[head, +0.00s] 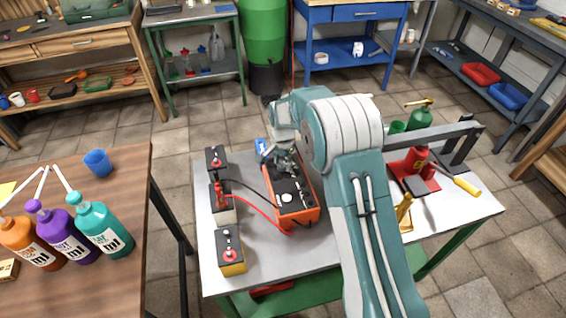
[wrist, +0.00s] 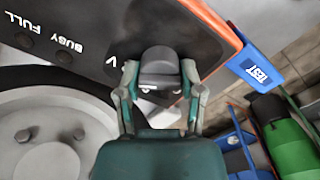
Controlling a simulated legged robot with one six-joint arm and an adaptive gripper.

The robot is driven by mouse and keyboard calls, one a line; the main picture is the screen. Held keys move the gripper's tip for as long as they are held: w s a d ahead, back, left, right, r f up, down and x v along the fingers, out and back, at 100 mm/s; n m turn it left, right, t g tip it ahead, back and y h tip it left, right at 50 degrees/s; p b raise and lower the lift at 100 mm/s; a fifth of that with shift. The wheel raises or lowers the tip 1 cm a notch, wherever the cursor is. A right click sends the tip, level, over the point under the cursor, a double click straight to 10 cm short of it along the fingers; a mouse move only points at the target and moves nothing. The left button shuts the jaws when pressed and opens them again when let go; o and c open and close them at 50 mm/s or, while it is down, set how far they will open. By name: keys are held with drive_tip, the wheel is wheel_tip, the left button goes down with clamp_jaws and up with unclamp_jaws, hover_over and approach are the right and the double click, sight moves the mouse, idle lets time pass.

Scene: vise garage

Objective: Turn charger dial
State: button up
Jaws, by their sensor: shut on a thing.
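The charger (head: 297,209) is an orange box with a dark top panel on the white-topped table. A pale round knob (head: 287,198) shows on its panel; in the wrist view a large pale round part (wrist: 50,125) fills the lower left. My gripper (head: 284,166) is over the far end of the charger's panel. In the wrist view my gripper (wrist: 160,85) is shut on a small dark grey dial (wrist: 159,62), with one finger on each side. The dial's pointer direction cannot be told. Panel lettering reads "BUSY FULL".
Several batteries (head: 229,251) stand left of the charger, with red and black cables (head: 258,212) running to it. A blue "TEST" tag (wrist: 257,72) is at the charger's edge. A red vise (head: 411,168) and green bottle (head: 421,117) are at the right. Bottles (head: 104,230) stand on the brown table.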

sight(282, 161)
drive_tip(key=shift+f, duration=0.1)
drive_tip(key=o, duration=1.2)
drive_tip(key=shift+a, duration=0.15)
drive_tip(key=shift+c, duration=0.2)
wheel_tip(282, 161, up, 12)
